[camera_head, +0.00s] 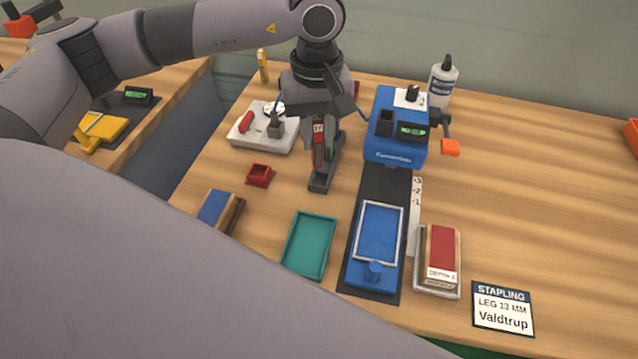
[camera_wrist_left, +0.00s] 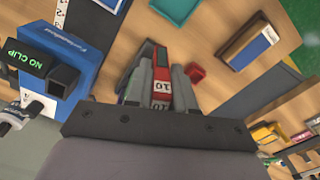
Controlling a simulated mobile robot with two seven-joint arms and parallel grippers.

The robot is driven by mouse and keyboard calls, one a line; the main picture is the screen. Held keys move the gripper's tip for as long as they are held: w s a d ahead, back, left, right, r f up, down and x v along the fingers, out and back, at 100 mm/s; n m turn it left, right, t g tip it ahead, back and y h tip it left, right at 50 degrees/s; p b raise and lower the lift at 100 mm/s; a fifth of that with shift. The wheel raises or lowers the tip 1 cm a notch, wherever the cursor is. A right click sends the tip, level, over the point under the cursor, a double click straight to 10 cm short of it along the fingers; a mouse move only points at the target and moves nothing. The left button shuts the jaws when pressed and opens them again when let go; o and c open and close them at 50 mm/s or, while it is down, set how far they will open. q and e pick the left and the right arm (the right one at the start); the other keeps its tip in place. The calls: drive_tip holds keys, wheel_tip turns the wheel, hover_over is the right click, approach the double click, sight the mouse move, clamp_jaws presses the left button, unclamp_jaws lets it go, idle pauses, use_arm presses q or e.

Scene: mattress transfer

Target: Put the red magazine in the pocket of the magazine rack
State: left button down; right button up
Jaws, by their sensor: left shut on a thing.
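My left gripper (camera_head: 319,150) points down over the table and is shut on the red magazine (camera_head: 319,142), a narrow red block with a white number label. The magazine also shows between the fingers in the left wrist view (camera_wrist_left: 161,92). A long dark grey holder (camera_head: 319,184), seemingly the magazine rack, lies on the table right under the gripper, with a bit of green beside the magazine. The magazine's lower end overlaps the holder in the head view. I cannot tell whether it is in a pocket, because the gripper hides that spot. My right gripper is not in view.
A blue machine (camera_head: 396,150) with a small green-lit screen stands right of the gripper. A teal tray (camera_head: 309,245) and blue tray (camera_head: 379,235) lie in front. The table's right side is mostly clear.

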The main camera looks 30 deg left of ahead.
use_arm(q)
drive_tip(key=w+a+r+n+b, duration=0.1)
drive_tip(key=w+r+n+b, duration=0.25)
drive_tip(key=n, duration=1.25)
drive_tip(key=w+a+r+n+b, duration=0.1)
drive_tip(key=w+r+n+b, duration=0.2)
drive_tip(key=n, duration=1.2)
approach(320, 183)
wheel_tip(320, 183, down, 2)
drive_tip(key=shift+f, duration=0.15)
